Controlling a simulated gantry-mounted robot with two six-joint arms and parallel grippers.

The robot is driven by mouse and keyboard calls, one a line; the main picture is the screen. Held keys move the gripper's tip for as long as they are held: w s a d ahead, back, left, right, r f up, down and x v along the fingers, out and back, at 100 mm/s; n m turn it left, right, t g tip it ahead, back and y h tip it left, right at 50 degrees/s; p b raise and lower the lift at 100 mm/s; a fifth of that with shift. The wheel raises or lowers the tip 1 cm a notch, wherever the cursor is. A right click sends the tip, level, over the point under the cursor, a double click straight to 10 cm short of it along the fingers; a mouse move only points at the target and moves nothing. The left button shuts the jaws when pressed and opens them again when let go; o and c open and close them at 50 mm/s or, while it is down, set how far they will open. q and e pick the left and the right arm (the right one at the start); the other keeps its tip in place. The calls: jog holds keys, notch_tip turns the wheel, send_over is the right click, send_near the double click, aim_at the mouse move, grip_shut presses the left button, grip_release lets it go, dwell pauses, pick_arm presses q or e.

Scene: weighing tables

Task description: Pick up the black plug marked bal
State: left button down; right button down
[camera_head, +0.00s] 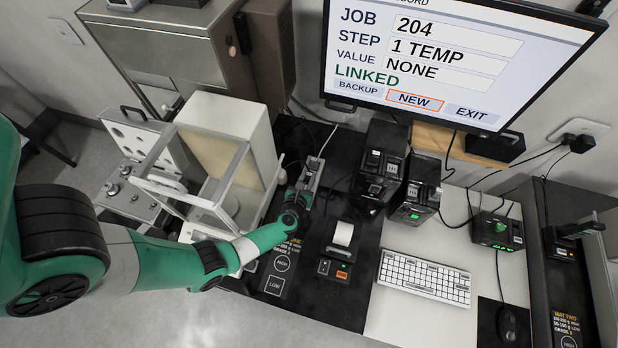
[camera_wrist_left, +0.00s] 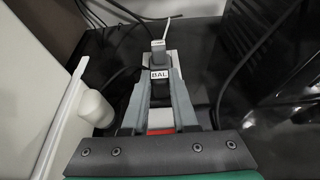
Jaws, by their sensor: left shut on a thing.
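The black plug marked BAL (camera_wrist_left: 160,74) shows in the left wrist view between the two grey fingers of my left gripper (camera_wrist_left: 160,88). The fingers are shut on it, and its white label faces the camera. A white connector with a pale cable (camera_wrist_left: 158,46) is just beyond the plug. In the head view my left gripper (camera_head: 312,168) is low over the black mat, right of the glass-sided balance (camera_head: 215,150). The plug is too small to make out there. Whether it is still seated in something below is hidden. My right gripper is not in view.
Black instruments (camera_head: 380,163) stand right of the gripper, below the monitor (camera_head: 450,55). A small printer (camera_head: 338,250), a white keyboard (camera_head: 425,276) and a mouse (camera_head: 507,322) lie nearer the front. Loose cables (camera_wrist_left: 120,12) run behind the plug. A white rounded part (camera_wrist_left: 95,108) is close left of the fingers.

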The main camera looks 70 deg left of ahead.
pick_arm(q)
jog(key=shift+r, duration=0.1)
jog(key=shift+r+p, duration=0.25)
jog(key=shift+p, duration=0.05)
jog(key=r+p, duration=0.2)
jog(key=r, duration=0.1)
jog(key=r+p, duration=0.1)
jog(key=shift+s+d+r, duration=0.15)
jog(key=shift+s+d, duration=0.1)
jog(key=shift+d, duration=0.1)
jog(key=a+r+p+v, duration=0.1)
jog(key=p+v, duration=0.3)
jog(key=v, duration=1.1)
jog(key=shift+r, duration=0.55)
